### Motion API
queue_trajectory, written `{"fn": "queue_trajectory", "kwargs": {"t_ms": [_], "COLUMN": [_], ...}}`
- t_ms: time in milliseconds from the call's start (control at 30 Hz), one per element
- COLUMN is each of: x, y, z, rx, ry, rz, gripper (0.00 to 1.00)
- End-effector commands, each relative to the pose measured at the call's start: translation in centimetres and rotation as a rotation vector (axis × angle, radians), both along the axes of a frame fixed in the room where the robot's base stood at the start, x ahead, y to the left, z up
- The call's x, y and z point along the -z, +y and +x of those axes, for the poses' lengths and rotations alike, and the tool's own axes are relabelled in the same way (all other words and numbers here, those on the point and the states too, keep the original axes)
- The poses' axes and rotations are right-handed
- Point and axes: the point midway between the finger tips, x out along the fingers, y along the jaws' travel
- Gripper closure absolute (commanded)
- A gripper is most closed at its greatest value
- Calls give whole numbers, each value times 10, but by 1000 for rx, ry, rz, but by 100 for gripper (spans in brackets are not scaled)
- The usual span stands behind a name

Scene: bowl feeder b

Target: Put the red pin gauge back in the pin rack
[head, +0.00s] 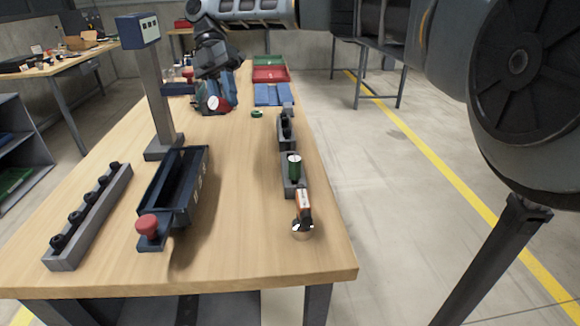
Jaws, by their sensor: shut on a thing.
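My gripper (211,82) is at the far left-centre, over the back part of the wooden bench, pointing down. It is shut on what looks like the red pin gauge (221,106), a small red body with a pale round face beside it. The fingertips are small and partly hidden there. The grey pin rack (288,188) is a narrow block along the bench's right side. A green pin gauge (294,166) stands in it. An orange and white piece (303,205) stands at its near end. Dark sockets show at its far end.
A dark blue tray (187,190) with a red knob (148,226) lies left of centre. A green ring (257,114) lies beyond. The bench middle is clear.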

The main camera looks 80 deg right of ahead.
Motion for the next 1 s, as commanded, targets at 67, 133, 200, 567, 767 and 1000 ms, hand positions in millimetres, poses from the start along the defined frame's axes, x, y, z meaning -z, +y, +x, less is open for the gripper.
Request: {"fn": "queue_trajectory", "kwargs": {"t_ms": [67, 133, 200, 567, 767, 1000], "x": [-6, -10, -14, -26, -31, -23], "y": [-7, -10, -13, -34, -57, -106], "z": [1, 2, 2, -5, -21, -73], "rx": [128, 202, 265, 587, 818, 1206], "ry": [-32, -53, -75, -219, -357, -696], "rz": [85, 131, 169, 337, 431, 536], "gripper": [100, 100, 100, 100, 100, 100]}}
